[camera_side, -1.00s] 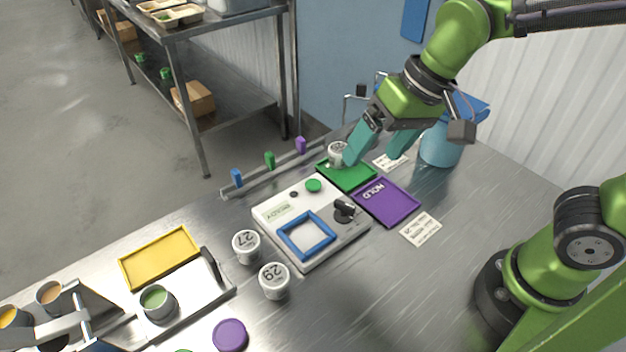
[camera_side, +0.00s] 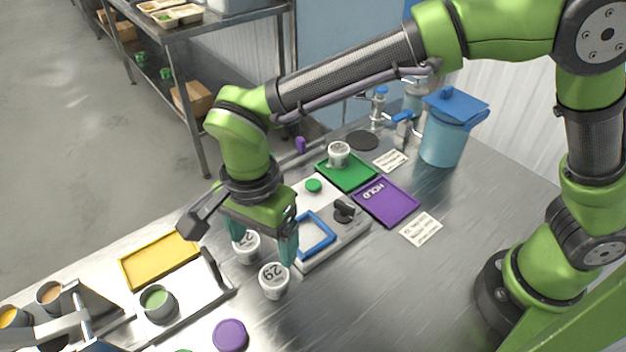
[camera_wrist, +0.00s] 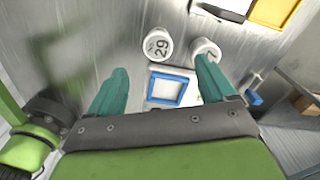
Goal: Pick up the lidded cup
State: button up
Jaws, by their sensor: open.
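Two white lidded cups stand on the steel table left of the weighing device: the cup marked 27 (camera_side: 246,249) and, nearer the camera, the cup marked 29 (camera_side: 274,282). A third lidded cup (camera_side: 338,153) stands on the green tray (camera_side: 352,177). My gripper (camera_side: 264,248) is open and empty, its teal fingers pointing down over the cups marked 27 and 29. In the wrist view, the cup marked 29 (camera_wrist: 158,45) shows beyond the gap between the fingers. The other cup (camera_wrist: 204,48) is partly covered by the right finger.
The weighing device (camera_side: 345,240) with its blue square frame (camera_side: 330,244) is beside the gripper. The right foreground table is clear.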

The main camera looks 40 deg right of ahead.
aim_at(274, 275)
notch_tip(274, 275, down, 7)
jog(key=shift+f, duration=0.1)
jog(key=shift+d+f, duration=0.25)
jog(key=shift+f, duration=1.1)
jog(key=shift+d+f, duration=0.2)
jog(key=shift+f, duration=1.1)
jog(key=shift+c, duration=0.3)
jog(key=c, duration=1.1)
jog(key=shift+o, duration=0.2)
jog(key=shift+r, duration=0.15)
